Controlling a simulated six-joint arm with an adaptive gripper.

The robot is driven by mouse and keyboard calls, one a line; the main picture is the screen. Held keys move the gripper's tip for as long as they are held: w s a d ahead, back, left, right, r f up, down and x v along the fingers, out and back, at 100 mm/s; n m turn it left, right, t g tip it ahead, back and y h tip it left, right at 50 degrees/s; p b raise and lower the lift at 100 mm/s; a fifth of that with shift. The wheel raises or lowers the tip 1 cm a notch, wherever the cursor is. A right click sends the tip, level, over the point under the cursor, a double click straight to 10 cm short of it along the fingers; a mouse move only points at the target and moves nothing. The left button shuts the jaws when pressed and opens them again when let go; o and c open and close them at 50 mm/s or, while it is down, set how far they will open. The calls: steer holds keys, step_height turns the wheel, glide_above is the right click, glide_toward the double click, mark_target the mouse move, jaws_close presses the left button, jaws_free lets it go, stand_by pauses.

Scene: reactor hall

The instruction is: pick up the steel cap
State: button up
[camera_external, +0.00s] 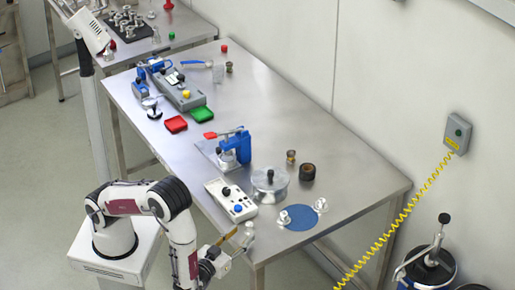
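Two small silver pieces, either of which may be the steel cap, are at the blue round mat (302,219). One silver piece (285,217) is at the mat's left edge, and the other silver piece (320,205) is at its right edge. They are too small to tell apart surely. My gripper (246,236) is at the table's near edge, left of the mat and apart from both pieces. Its fingers are small and pale, so I cannot see whether they are open or hold anything.
A round steel vessel (269,187) stands behind the mat, with a white control box (231,201) to its left. A dark ring (307,172) and small brass jar (291,156) stand farther back. A blue clamp device (235,147) is mid-table. The right side is clear.

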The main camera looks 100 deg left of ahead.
mark_target(247, 227)
steer(key=shift+w+a, duration=0.2)
steer(key=shift+a, duration=0.4)
steer(key=shift+s+x, duration=0.2)
steer(key=shift+x, duration=2.45)
jaws_close()
